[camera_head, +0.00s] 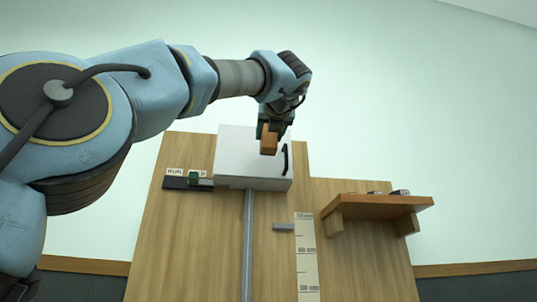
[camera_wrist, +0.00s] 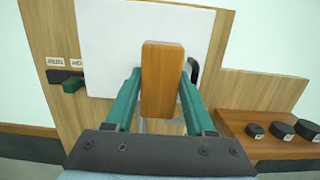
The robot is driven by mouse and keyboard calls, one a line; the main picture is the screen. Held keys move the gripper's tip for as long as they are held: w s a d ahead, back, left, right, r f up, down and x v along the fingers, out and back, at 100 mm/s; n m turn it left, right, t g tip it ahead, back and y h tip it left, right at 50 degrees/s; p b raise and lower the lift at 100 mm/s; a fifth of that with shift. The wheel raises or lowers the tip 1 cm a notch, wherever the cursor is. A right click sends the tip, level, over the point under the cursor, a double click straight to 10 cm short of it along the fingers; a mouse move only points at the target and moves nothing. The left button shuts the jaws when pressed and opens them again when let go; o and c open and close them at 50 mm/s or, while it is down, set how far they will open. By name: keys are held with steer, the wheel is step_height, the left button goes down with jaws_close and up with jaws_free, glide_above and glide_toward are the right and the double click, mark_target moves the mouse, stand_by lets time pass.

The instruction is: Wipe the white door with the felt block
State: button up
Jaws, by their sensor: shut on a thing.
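The white door (camera_head: 236,160) is the front of a white box on the wooden board, with a black handle (camera_head: 285,160) at its right side. My gripper (camera_head: 269,130) is in front of the door, shut on an orange-brown block (camera_head: 268,142), which I take to be the felt block. In the wrist view the block (camera_wrist: 161,78) stands upright between my green fingers, with the white door (camera_wrist: 112,45) behind it. The handle (camera_wrist: 193,72) shows just right of the block. I cannot tell whether the block touches the door.
Left of the door is a dark strip with a green slider (camera_head: 193,178) under small labels. A wooden shelf (camera_head: 376,206) at right holds several dark round pieces (camera_wrist: 282,130). Below the door are a grey vertical rod (camera_head: 247,245), a grey peg (camera_head: 283,227) and a scale strip (camera_head: 306,260).

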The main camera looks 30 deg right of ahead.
steer(key=shift+s, duration=0.1)
steer(key=v, duration=0.3)
steer(key=shift+r, duration=0.2)
stand_by(0.3)
